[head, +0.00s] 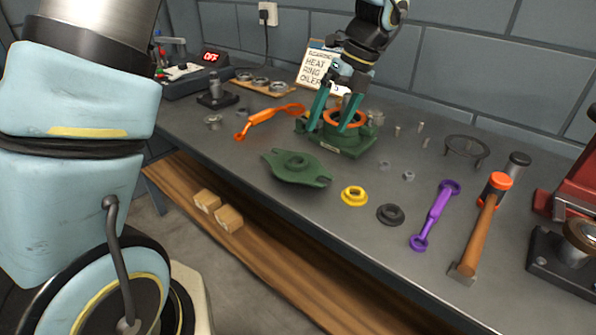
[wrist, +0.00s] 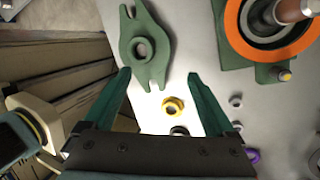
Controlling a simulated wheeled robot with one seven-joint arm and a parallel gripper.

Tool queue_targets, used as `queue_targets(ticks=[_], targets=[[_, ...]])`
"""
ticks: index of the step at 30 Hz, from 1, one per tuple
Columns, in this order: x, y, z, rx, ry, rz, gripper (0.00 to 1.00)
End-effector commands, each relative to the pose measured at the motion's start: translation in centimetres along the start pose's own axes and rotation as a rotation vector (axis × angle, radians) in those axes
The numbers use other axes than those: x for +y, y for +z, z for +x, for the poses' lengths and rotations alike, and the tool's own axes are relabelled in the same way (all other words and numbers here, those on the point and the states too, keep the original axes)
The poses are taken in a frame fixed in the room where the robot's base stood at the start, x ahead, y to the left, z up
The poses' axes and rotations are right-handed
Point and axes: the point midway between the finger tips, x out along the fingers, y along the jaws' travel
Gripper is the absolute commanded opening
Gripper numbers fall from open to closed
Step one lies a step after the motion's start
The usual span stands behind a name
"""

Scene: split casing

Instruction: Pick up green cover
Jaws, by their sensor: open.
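The green cover (head: 296,168) is a flat plate with a raised round boss in the middle and slotted ears at its ends. It lies on the bench near the front edge. In the wrist view the green cover (wrist: 139,48) is ahead of my fingertips, a little left of centre. My gripper (head: 333,113) is open and empty, pointing down over the green casing base (head: 352,142) with the orange ring (head: 348,122). In the wrist view my gripper (wrist: 158,74) has its fingers spread wide. The cover is apart from both fingers.
A yellow flanged ring (head: 354,196) and a dark ring (head: 390,214) lie right of the cover. An orange wrench (head: 268,118), a purple wrench (head: 435,215) and a hammer (head: 480,228) lie on the bench. A sign (head: 315,68) stands behind. The bench's front edge is close to the cover.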

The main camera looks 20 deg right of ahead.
Motion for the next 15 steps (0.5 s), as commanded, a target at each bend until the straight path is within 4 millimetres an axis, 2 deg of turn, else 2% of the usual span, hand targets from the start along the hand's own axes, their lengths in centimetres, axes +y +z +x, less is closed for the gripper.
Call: queue_targets(ticks=[3,11,15], targets=[[0.1,0.0,1.9,0.001,0.002,-0.002,0.90],[0.1,0.1,3.9,0.001,0.000,-0.005,0.90],[0.3,0.3,5.8,0.002,0.002,-0.004,0.90]])
